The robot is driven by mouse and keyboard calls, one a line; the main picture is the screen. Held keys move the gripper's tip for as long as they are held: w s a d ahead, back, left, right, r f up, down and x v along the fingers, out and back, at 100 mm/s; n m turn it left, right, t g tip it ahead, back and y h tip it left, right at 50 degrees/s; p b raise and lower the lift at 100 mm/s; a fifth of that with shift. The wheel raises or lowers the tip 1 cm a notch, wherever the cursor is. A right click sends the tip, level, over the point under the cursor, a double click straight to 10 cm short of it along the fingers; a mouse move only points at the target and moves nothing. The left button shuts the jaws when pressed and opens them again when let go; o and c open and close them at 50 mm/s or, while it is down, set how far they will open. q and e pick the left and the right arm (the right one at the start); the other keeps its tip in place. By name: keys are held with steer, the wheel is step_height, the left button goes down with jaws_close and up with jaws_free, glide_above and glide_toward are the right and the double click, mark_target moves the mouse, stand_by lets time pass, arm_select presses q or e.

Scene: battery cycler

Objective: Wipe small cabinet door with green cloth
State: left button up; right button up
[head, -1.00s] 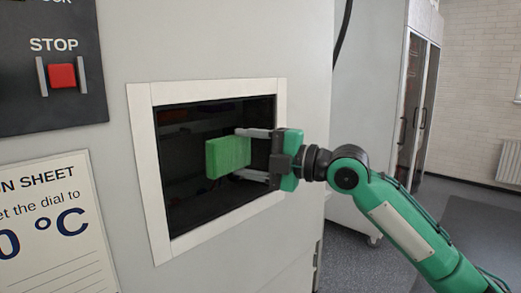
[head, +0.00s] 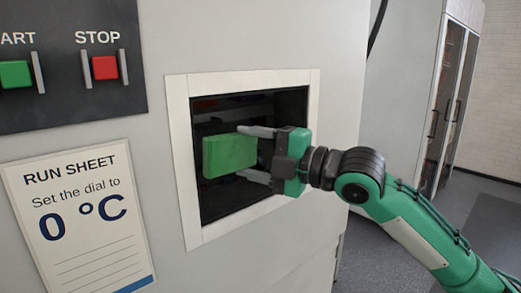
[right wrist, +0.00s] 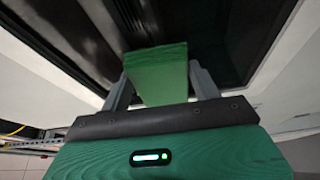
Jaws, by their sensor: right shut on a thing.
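The green cloth (head: 228,157) is a folded block between the fingers of my right gripper (head: 247,153). The gripper is shut on it. The small cabinet door appears to be the dark glossy panel (head: 280,108) inside a white square frame (head: 245,78). The cloth is in front of the left-middle part of this panel. In the right wrist view the cloth (right wrist: 157,72) is held between both fingers close to the dark panel (right wrist: 222,35); whether it touches is hard to tell. My left gripper is not in view.
A dark control panel with a green START button (head: 14,74) and a red STOP button (head: 105,68) is at upper left. A run sheet (head: 80,215) is below it. A tall glass-door cabinet (head: 450,100) stands at right, with open floor (head: 385,255) before it.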

mark_target(231, 159)
steer(key=shift+s+a+p, duration=0.2)
steer(key=shift+s+a, duration=0.35)
steer(key=shift+a, duration=0.2)
steer(key=shift+s+a+p, duration=0.2)
steer(key=shift+s+a, duration=0.35)
steer(key=shift+a, duration=0.15)
steer(key=shift+s+f, duration=0.1)
steer(key=shift+s, duration=0.05)
steer(key=shift+s+d, duration=0.35)
steer(key=shift+s, duration=0.2)
steer(key=shift+s+d, duration=1)
steer(key=shift+s, duration=0.15)
steer(key=shift+s+d, duration=0.3)
steer(key=shift+s, duration=0.2)
steer(key=shift+s+d, duration=0.9)
steer(key=shift+s, duration=0.3)
